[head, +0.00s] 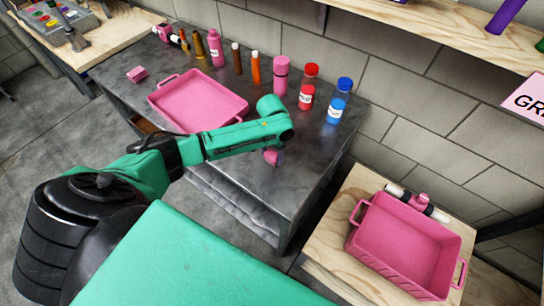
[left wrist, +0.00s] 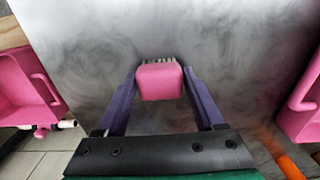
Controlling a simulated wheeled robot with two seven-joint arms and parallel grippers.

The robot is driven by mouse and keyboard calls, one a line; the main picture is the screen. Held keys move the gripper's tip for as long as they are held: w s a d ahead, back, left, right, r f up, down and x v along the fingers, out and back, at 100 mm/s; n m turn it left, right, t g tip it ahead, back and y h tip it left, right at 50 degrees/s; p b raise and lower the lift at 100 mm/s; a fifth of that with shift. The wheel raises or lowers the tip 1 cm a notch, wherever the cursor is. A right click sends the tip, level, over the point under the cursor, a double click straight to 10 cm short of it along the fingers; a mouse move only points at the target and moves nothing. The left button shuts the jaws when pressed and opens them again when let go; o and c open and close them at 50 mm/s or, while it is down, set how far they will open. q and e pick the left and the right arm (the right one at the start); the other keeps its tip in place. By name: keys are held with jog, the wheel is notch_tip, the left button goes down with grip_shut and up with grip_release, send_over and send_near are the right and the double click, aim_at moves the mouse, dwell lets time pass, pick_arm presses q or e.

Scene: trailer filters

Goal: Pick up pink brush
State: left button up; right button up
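The pink brush (left wrist: 158,82) is a small pink block with pale bristles along its far side. In the left wrist view it sits between the two purple fingers of my left gripper (left wrist: 160,74), very close to both. Any gap is too small to tell whether they press on it. In the head view the brush (head: 270,157) shows as a small pink piece under the end of my green left arm, over the dark metal table (head: 240,185). My left gripper (head: 276,156) is mostly hidden there by the arm. My right gripper is not in view.
A pink tray (head: 200,100) lies on the table left of my arm. Several bottles and markers line the back edge, including red (head: 306,97) and blue (head: 338,110) bottles. A pink block (head: 137,74) sits back left. A pink crate (head: 400,245) stands on wood at right.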

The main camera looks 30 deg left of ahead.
pick_arm(q)
jog(key=c, duration=0.8)
jog(key=shift+o, duration=0.2)
jog(key=shift+r, duration=0.15)
